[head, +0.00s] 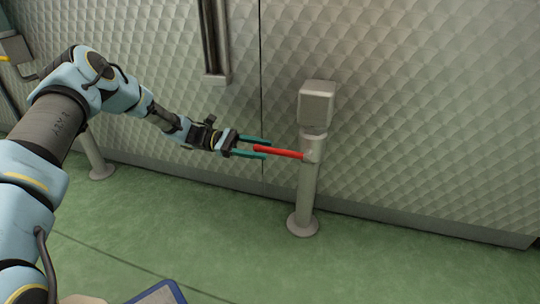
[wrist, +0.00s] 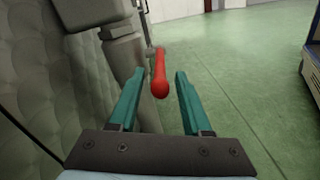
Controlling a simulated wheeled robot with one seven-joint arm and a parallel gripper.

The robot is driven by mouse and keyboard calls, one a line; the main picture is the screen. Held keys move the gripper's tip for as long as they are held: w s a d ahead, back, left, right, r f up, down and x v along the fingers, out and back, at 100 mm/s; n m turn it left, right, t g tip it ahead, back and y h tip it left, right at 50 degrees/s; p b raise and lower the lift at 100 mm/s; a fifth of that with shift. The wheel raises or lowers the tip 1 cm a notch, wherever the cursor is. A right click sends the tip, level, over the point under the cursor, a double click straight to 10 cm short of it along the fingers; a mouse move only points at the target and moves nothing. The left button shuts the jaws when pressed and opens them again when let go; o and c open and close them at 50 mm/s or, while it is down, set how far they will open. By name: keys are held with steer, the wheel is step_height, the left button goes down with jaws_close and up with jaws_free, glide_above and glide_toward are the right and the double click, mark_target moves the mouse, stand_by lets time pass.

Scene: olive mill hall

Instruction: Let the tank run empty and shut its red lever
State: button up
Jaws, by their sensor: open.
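The red lever (head: 279,152) sticks out to the left from a grey post (head: 305,195) with a box-shaped head (head: 316,103), beside the quilted metal wall. The lever looks about level. My gripper (head: 267,147) is open, its two teal fingers near the lever's free end. In the wrist view, the red lever (wrist: 159,75) points toward me between the spread fingers (wrist: 158,88), with its rounded tip close to their ends. I cannot tell whether either finger touches it. The inside of the tank and its level are not visible.
The quilted metal wall (head: 420,120) runs close behind the post. A vertical channel (head: 213,45) is fixed to it. Another post foot (head: 101,171) stands at the left. The green floor (head: 400,265) is clear in front of the post. A blue-edged object (head: 160,293) shows at the bottom.

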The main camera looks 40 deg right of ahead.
mark_target(282, 152)
steer(key=shift+b+x, duration=0.35)
steer(key=shift+x, duration=1.3)
jaws_close()
